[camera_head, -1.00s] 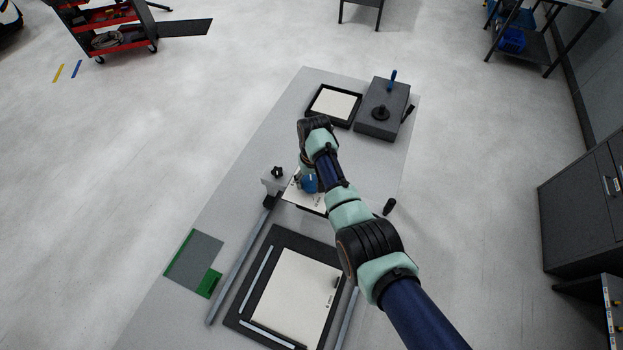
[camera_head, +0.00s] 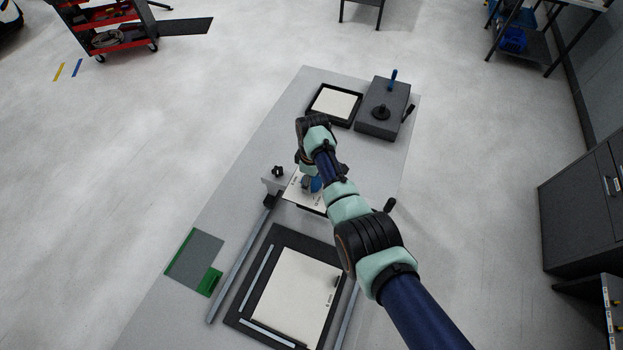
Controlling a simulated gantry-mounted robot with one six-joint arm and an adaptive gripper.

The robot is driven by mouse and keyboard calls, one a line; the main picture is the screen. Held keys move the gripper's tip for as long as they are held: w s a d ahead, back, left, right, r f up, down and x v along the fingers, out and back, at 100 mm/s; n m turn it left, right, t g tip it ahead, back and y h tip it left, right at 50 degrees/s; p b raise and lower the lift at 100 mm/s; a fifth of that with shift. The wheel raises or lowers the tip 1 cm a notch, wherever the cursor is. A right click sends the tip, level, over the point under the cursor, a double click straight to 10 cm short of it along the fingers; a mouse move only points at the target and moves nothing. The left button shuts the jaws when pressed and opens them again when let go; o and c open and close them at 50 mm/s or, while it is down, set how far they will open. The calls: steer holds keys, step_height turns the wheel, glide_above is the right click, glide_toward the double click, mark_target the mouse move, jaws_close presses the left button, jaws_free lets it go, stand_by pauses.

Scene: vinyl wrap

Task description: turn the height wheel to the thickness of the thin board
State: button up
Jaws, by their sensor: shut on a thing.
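A blue round part (camera_head: 316,185), which looks like the height wheel, sits at the white-topped bridge (camera_head: 296,192) across the middle of the table. My gripper (camera_head: 308,183) is over it, pointing down, and is shut on it. My wrist and arm hide much of the wheel and the fingertips. A pale board (camera_head: 298,296) lies on the dark bed in front of the bridge. Another pale board (camera_head: 335,103) lies in a black tray at the back. I cannot tell from here which is the thin one, nor read the wheel's scale.
A grey box (camera_head: 372,120) with a black knob and blue handle stands at the back right. A black knob (camera_head: 278,171) and a black crank handle (camera_head: 390,204) flank the bridge. A grey and green plate (camera_head: 195,262) lies at left. Bare table lies behind the bridge.

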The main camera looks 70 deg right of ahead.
steer(key=shift+n, duration=0.8)
steer(key=o, duration=1.1)
steer(key=shift+o, duration=0.2)
step_height(320, 180, up, 12)
steer(key=shift+d, duration=0.2)
steer(key=shift+w+a, duration=0.1)
steer(key=shift+w, duration=0.05)
